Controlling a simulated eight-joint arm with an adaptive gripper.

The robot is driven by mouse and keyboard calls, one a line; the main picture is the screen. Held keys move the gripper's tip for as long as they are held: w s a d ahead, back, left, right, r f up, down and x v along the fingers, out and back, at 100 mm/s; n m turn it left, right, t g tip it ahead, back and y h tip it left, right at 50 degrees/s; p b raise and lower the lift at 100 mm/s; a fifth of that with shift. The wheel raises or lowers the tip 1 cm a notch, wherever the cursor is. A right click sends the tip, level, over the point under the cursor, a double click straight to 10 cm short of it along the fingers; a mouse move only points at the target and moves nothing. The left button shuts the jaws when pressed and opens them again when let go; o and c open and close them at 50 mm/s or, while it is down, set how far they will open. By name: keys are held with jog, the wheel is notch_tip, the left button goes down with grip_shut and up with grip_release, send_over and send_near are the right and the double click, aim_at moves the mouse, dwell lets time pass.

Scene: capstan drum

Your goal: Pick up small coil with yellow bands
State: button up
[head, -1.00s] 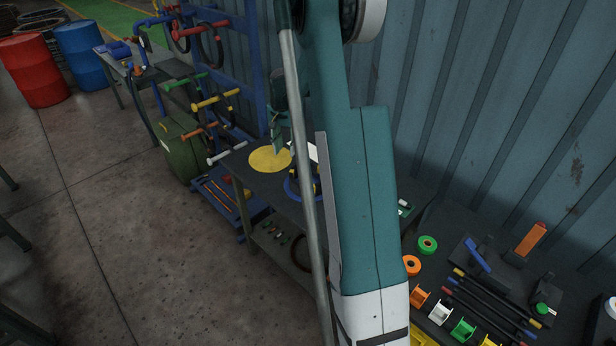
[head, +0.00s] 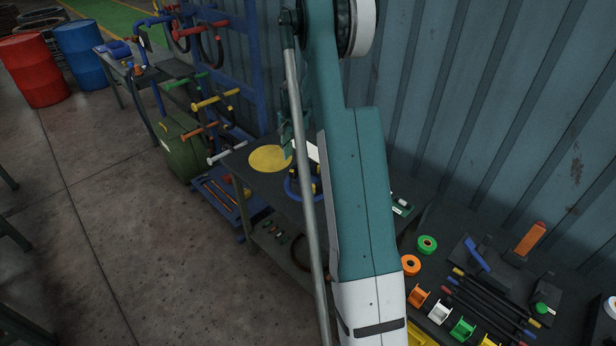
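A small dark blue coil (head: 291,190) with what look like yellow bands lies on the dark table (head: 262,192) beside the wall. My arm link and a grey rod cover much of it, so only its left part and a sliver between them show. My gripper (head: 290,150) is a small teal shape behind the rod, above the table and up and slightly left of the coil in the picture. It looks apart from the coil. Its fingers are too small and too covered to tell whether they are open or shut.
A flat yellow disc (head: 270,159) lies on the table left of the coil. A blue rack (head: 254,80) with coloured pegs stands behind. Tape rolls (head: 427,245), spools and black rods lie on the bench at lower right. The corrugated wall (head: 500,90) is close on the right.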

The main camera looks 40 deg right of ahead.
aim_at(294, 168)
jog(key=shift+f, duration=0.9)
jog(key=shift+f, duration=0.1)
jog(key=shift+f+p, duration=0.55)
jog(key=shift+f, duration=2)
jog(key=shift+a, duration=0.1)
grip_shut()
